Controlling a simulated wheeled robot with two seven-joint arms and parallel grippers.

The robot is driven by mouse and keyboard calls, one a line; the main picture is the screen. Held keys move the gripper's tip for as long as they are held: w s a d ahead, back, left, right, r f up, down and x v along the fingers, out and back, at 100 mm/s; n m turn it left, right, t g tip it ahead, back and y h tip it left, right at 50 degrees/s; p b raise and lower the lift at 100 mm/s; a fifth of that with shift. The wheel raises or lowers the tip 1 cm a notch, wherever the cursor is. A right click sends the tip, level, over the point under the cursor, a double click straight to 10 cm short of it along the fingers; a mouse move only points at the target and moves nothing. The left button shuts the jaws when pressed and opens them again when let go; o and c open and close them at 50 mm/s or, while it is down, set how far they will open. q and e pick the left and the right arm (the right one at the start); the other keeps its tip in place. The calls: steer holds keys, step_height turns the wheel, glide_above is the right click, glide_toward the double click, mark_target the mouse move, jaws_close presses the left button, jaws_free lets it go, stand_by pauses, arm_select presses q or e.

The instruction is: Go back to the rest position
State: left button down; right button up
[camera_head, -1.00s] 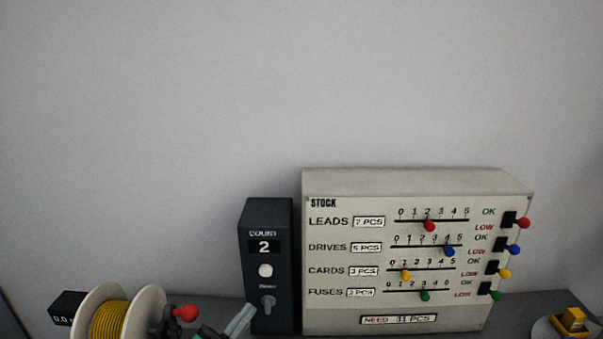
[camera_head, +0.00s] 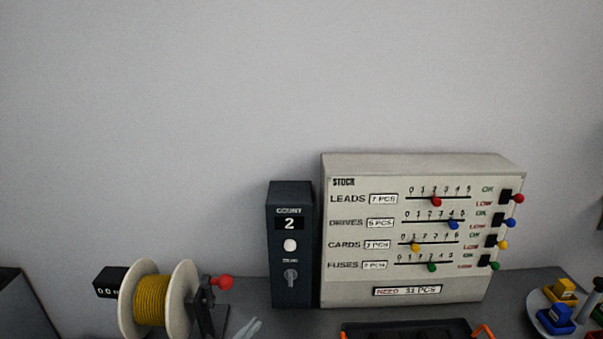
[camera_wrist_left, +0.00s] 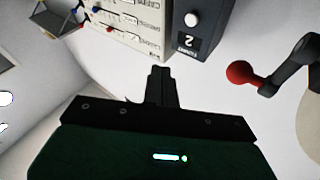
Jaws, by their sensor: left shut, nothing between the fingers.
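My left gripper (camera_head: 249,327) shows only as pale fingertips at the bottom edge of the head view, in front of the dark counter box (camera_head: 291,252) and right of the wire spool (camera_head: 152,302). In the left wrist view the gripper (camera_wrist_left: 161,75) has its dark fingers together, shut, with nothing between them. It is apart from the counter box (camera_wrist_left: 197,30) in that view. My right gripper is in neither view.
The cream stock board (camera_head: 350,292) with coloured sliders stands right of the counter box. The spool's crank has a red knob (camera_head: 222,282). A black tray (camera_head: 360,328) with orange handles is at the bottom edge. A round dish (camera_head: 541,317) holds blue and yellow pieces.

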arm_select(q)
steer(key=s+a+f+n+g+y, duration=0.2)
steer(key=s+f+n+g+y, duration=0.1)
steer(key=s+f+g+y, duration=0.5)
steer(key=s+a+f+n+g+y, duration=0.25)
steer(key=s+a+f, duration=0.2)
steer(key=s, duration=0.45)
steer(key=s+a+f+n+g+y, duration=0.2)
steer(key=s+a+f+g, duration=0.15)
steer(key=s+a, duration=0.45)
steer(key=s+d+f, duration=0.1)
steer(key=s+f, duration=0.1)
steer(key=f, duration=1.4)
steer(key=s+d+f, duration=0.1)
steer(key=f, duration=1.6)
steer(key=s+a+f+g, duration=0.1)
steer(key=s+f, duration=0.8)
steer(key=s+a+f+g, duration=0.1)
steer(key=s+a+f, duration=0.1)
steer(key=s+f, duration=0.6)
steer(key=shift+s+a+f, duration=0.25)
steer(key=shift+s+f, duration=0.15)
steer(key=shift+s, duration=0.3)
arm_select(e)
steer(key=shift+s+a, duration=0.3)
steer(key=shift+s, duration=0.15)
